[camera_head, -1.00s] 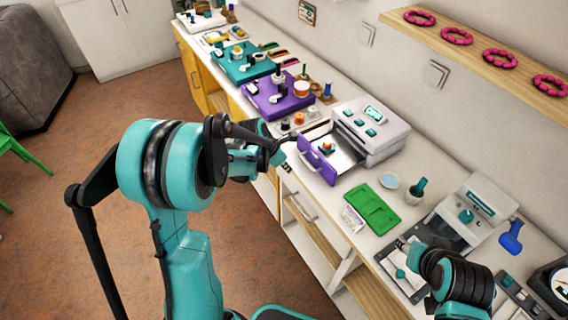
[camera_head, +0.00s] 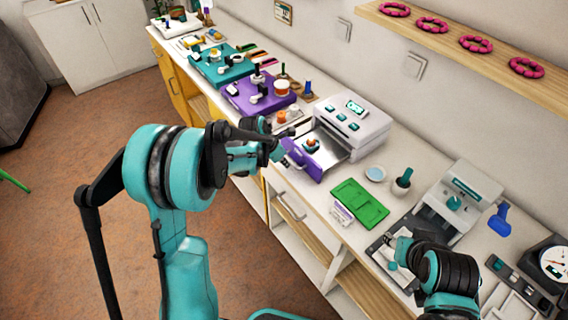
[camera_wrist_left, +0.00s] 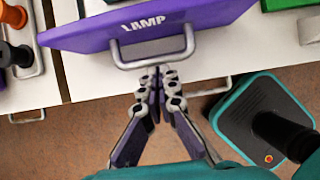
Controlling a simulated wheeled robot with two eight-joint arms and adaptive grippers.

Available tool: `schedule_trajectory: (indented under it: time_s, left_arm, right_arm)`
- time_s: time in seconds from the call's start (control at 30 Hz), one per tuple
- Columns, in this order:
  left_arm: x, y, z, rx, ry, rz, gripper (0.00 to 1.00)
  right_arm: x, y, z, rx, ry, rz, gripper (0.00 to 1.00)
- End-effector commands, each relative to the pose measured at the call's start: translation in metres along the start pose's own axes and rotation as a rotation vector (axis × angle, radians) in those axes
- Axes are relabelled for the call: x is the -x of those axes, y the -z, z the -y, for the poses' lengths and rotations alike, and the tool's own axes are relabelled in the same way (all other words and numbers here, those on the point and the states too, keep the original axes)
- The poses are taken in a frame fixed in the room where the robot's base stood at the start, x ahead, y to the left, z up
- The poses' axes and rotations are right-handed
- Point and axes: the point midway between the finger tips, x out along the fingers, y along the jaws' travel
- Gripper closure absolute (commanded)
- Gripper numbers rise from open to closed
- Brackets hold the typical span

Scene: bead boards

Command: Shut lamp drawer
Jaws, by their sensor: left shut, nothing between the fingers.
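The lamp drawer (camera_head: 302,160) has a purple front and stands pulled out of a white and grey machine (camera_head: 350,124). A small orange and teal item (camera_head: 312,144) lies inside it. In the left wrist view the drawer front (camera_wrist_left: 150,28) reads LAMP and has a grey bar handle (camera_wrist_left: 153,52). My left gripper (camera_head: 281,153) is shut and empty, just outside the drawer front. In the left wrist view its fingertips (camera_wrist_left: 158,74) point at the handle, close below it; I cannot tell whether they touch. My right gripper (camera_head: 394,247) is at the lower right, its fingers too small to read.
A purple board (camera_head: 254,96) with beads and spools lies left of the drawer.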

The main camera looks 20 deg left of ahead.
Motion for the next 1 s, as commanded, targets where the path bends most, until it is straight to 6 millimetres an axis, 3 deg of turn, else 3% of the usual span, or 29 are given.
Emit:
schedule_trajectory:
  time_s: [0.17,0.7,1.0]
  left_arm:
    - [-0.009,-0.018,0.001,-0.004,0.001,0.000,1.00]
    - [-0.056,-0.114,0.003,-0.003,0.001,0.001,1.00]
    - [-0.067,-0.137,0.002,-0.001,0.000,0.001,1.00]
  right_arm:
    - [0.000,0.000,0.000,0.000,0.000,0.000,0.60]
    - [0.005,0.004,0.000,0.000,0.000,0.000,0.60]
    - [0.007,0.005,0.000,0.000,0.000,0.000,0.60]
